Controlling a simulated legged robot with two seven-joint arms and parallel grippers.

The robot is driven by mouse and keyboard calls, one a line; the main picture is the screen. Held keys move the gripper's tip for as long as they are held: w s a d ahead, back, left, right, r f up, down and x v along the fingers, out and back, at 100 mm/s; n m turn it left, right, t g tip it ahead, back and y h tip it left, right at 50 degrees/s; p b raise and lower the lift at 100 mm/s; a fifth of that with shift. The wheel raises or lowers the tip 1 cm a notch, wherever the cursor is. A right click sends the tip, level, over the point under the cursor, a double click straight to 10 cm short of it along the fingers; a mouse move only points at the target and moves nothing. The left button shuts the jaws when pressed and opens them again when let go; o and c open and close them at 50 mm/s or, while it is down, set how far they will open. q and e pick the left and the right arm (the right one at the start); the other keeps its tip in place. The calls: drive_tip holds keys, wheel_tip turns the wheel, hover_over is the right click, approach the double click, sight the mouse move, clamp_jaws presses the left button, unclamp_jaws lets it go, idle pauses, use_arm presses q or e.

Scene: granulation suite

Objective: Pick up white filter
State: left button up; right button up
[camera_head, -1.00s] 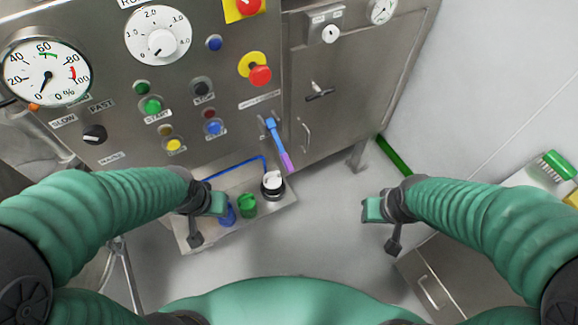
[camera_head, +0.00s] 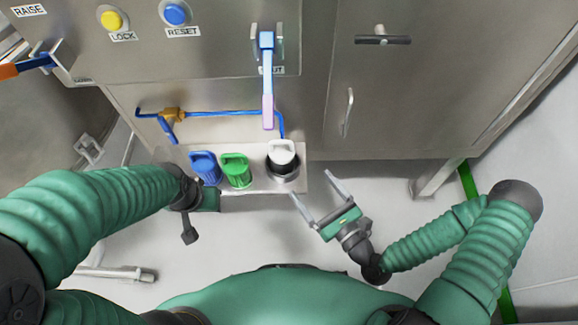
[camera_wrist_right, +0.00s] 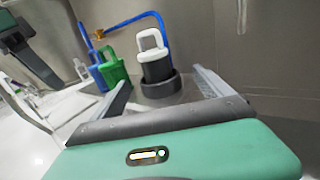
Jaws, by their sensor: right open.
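The white filter (camera_head: 281,153) has a white loop handle on top and stands in a dark round holder on a steel shelf (camera_head: 296,183) below the panel. In the right wrist view the white filter (camera_wrist_right: 153,48) stands upright, beyond and between the fingers. My right gripper (camera_head: 314,184) is open and empty, just in front of and to the right of the filter, apart from it; in its wrist view the open fingers (camera_wrist_right: 165,85) show at both sides. My left gripper (camera_head: 205,198) is near the shelf's left end; its jaws are not clear.
A green filter (camera_head: 236,170) and a blue filter (camera_head: 205,167) stand left of the white one. A blue and pink lever (camera_head: 267,80) hangs above it, near a blue pipe (camera_head: 215,113). A steel cabinet (camera_head: 400,100) stands behind right. The floor in front is clear.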

sight(284, 169)
drive_tip(key=shift+n, duration=0.3)
drive_tip(key=w+a+b, duration=0.4)
drive_tip(key=a+b, duration=0.1)
drive_tip(key=w+a+f+b, duration=0.1)
drive_tip(key=w+a+b, duration=0.1)
drive_tip(key=shift+w+a+b, duration=0.25)
drive_tip(key=shift+a+b, duration=0.05)
drive_tip(key=w+b, duration=0.2)
drive_tip(key=b, duration=0.1)
drive_tip(key=shift+w+d+r, duration=0.15)
drive_tip(key=shift+w+d, duration=0.15)
drive_tip(key=shift+w, duration=0.1)
drive_tip(key=x, duration=0.1)
drive_tip(key=b+x, duration=0.1)
drive_tip(key=x, duration=0.1)
drive_tip(key=b+x, duration=0.1)
drive_tip(key=shift+a, duration=0.6)
drive_tip(key=shift+w, duration=0.15)
drive_tip(key=shift+d, duration=0.35)
drive_tip(key=shift+c, duration=1.9)
drive_tip(key=shift+a, duration=0.15)
drive_tip(key=c, duration=0.7)
use_arm(q)
wheel_tip(284, 169, down, 14)
drive_tip(key=a, duration=0.2)
use_arm(e)
drive_tip(key=c, duration=0.5)
